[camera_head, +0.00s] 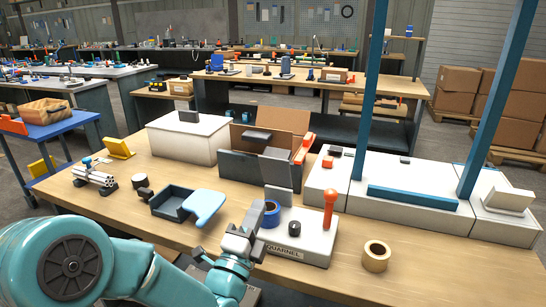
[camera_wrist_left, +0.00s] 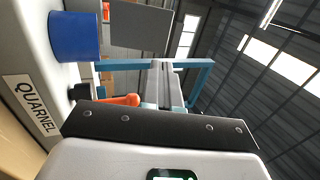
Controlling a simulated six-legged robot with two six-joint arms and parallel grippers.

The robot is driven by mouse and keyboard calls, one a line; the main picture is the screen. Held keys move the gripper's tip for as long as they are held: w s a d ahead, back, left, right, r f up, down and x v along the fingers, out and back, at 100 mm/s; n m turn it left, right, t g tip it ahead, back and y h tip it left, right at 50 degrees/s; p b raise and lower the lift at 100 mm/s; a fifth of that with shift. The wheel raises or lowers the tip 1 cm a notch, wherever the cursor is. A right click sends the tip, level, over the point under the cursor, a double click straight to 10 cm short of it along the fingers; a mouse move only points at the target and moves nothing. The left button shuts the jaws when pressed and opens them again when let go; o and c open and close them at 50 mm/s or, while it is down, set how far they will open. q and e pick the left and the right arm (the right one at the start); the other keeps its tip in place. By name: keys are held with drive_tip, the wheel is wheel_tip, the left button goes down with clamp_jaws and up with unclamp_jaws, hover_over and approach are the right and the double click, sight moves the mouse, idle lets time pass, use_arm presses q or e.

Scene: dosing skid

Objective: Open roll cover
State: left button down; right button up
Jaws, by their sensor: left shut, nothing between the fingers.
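The device marked QUARNEL (camera_head: 303,246) is a pale grey box near the front edge of the bench. A blue roll (camera_head: 271,214) sits at its left end; the roll also shows large in the left wrist view (camera_wrist_left: 75,37). A flat grey plate (camera_head: 278,196), perhaps the roll cover, stands up behind the roll; a grey plate also shows in the left wrist view (camera_wrist_left: 141,24). My left gripper (camera_head: 256,212) is shut and empty, just left of the roll. Whether it touches the device is unclear. My right gripper is out of view.
An orange-handled lever (camera_head: 330,196) and a black knob (camera_head: 294,228) rise from the device. A tape ring (camera_head: 376,256) lies to the right. A dark tray with a light-blue lid (camera_head: 205,205) lies left. Blue posts (camera_head: 370,90) stand behind right.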

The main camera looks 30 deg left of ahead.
sight(276, 161)
use_arm(q)
drive_tip(key=p+x, duration=0.2)
drive_tip(key=x, duration=0.8)
drive_tip(key=shift+w+a+r, duration=0.1)
drive_tip(key=shift+w, duration=0.15)
drive_tip(key=shift+w, duration=0.1)
drive_tip(key=shift+w+a+r+g+p, duration=0.15)
drive_tip(key=shift+w+r+g+p, duration=0.2)
drive_tip(key=shift+r+g+p, duration=0.35)
drive_tip(key=w+g+p, duration=0.1)
drive_tip(key=p, duration=0.1)
drive_tip(key=w+r+g+p, duration=0.1)
drive_tip(key=p, duration=0.2)
drive_tip(key=w+g+h+p, duration=0.1)
drive_tip(key=p, duration=0.1)
drive_tip(key=shift+w+a+r+p, duration=0.1)
drive_tip(key=shift+a+r+p, duration=0.2)
drive_tip(key=shift+a+r, duration=0.05)
drive_tip(key=shift+f+b, duration=0.35)
drive_tip(key=shift+f, duration=0.15)
